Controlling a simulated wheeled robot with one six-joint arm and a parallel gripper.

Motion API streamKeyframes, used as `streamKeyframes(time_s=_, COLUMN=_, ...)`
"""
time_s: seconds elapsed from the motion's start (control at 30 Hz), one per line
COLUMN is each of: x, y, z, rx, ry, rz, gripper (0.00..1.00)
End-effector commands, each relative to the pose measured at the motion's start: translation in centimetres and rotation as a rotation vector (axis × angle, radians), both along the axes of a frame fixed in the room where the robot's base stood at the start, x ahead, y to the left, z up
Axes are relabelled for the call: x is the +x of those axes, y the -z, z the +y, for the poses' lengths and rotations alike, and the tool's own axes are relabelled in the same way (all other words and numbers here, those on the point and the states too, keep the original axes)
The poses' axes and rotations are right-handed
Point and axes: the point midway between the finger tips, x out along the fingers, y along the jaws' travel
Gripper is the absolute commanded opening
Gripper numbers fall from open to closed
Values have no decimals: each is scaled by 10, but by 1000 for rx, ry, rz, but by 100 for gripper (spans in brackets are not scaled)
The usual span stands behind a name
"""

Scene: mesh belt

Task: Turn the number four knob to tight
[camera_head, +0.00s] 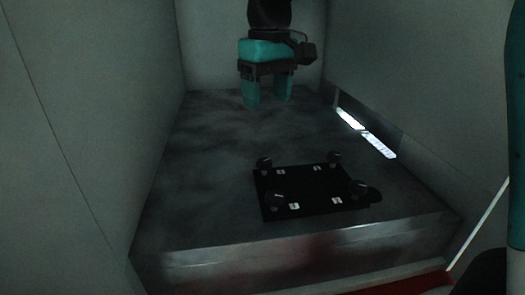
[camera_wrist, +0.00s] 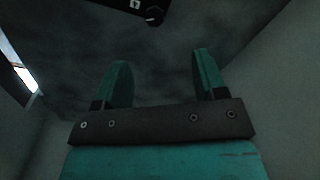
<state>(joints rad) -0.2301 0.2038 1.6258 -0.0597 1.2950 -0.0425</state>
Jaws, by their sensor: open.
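A black plate (camera_head: 312,196) lies flat on the dark metal surface in the head view. A dark knob stands near each corner: back left (camera_head: 264,163), back right (camera_head: 334,157), front left (camera_head: 274,201) and front right (camera_head: 357,188). Small white labels lie beside the knobs, too small to read, so I cannot tell which is number four. My gripper (camera_head: 268,101), teal, is open and empty above the surface, behind the plate. In the wrist view my gripper (camera_wrist: 158,80) shows both fingers apart, and part of the plate (camera_wrist: 118,5) shows at the top edge.
The metal surface (camera_head: 205,150) is bare around the plate, with its front edge close in front. Pale walls (camera_head: 85,110) enclose it at the left, right and back. A bright slotted panel (camera_head: 366,134) is on the right side.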

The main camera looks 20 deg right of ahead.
Motion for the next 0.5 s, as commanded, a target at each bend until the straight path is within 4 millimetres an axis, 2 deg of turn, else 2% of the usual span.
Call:
streamKeyframes(time_s=0.03, x=11, y=-7, z=-1, rx=-8, ry=21, rz=5, gripper=65)
streamKeyframes(time_s=0.1, x=19, y=-12, z=-3, rx=-15, ry=41, rz=10, gripper=65)
streamKeyframes(time_s=0.23, x=25, y=-10, z=-4, rx=-21, ry=57, rz=18, gripper=65)
streamKeyframes(time_s=0.37, x=25, y=7, z=-4, rx=-21, ry=57, rz=19, gripper=65)
streamKeyframes(time_s=0.5, x=24, y=37, z=-4, rx=-22, ry=57, rz=21, gripper=65)
